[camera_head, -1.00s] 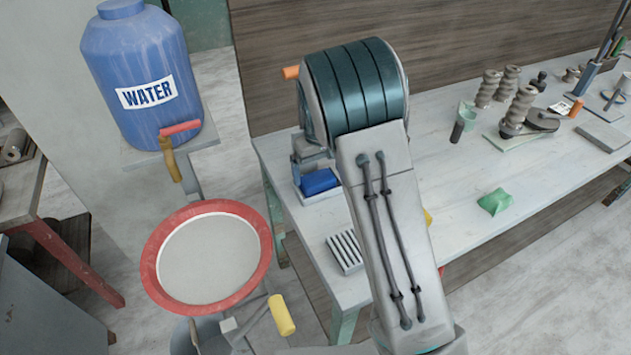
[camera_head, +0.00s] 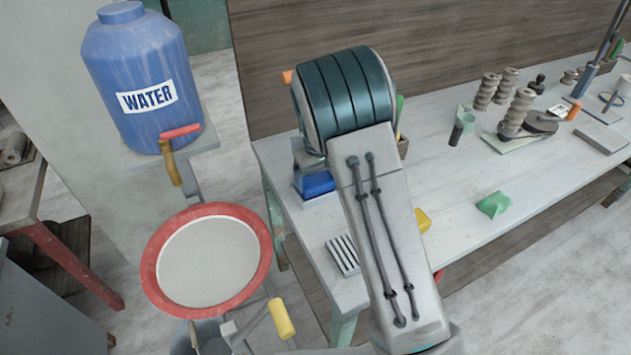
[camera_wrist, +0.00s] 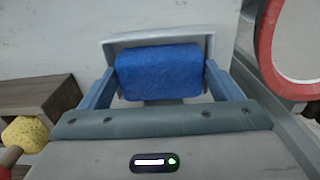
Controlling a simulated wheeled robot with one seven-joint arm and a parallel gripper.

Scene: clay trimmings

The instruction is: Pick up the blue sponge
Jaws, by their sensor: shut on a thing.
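The blue sponge (camera_head: 316,184) is at the left end of the workbench, partly hidden behind my arm. In the wrist view the sponge (camera_wrist: 159,72) sits between the two fingers of my gripper (camera_wrist: 158,80), which is shut on it. A shallow grey-white tray (camera_wrist: 125,42) shows just beyond and under the sponge. I cannot tell whether the sponge still touches the tray. In the head view my arm hides most of my gripper.
A red-rimmed basin (camera_head: 150,262) stands left of the bench (camera_head: 440,170), below a blue water barrel (camera_head: 140,70). A ribbed white rack (camera_head: 342,255) lies near the bench's front edge. A green cloth (camera_head: 494,203) and clay pieces lie to the right. A yellow sponge (camera_wrist: 27,134) is at lower left.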

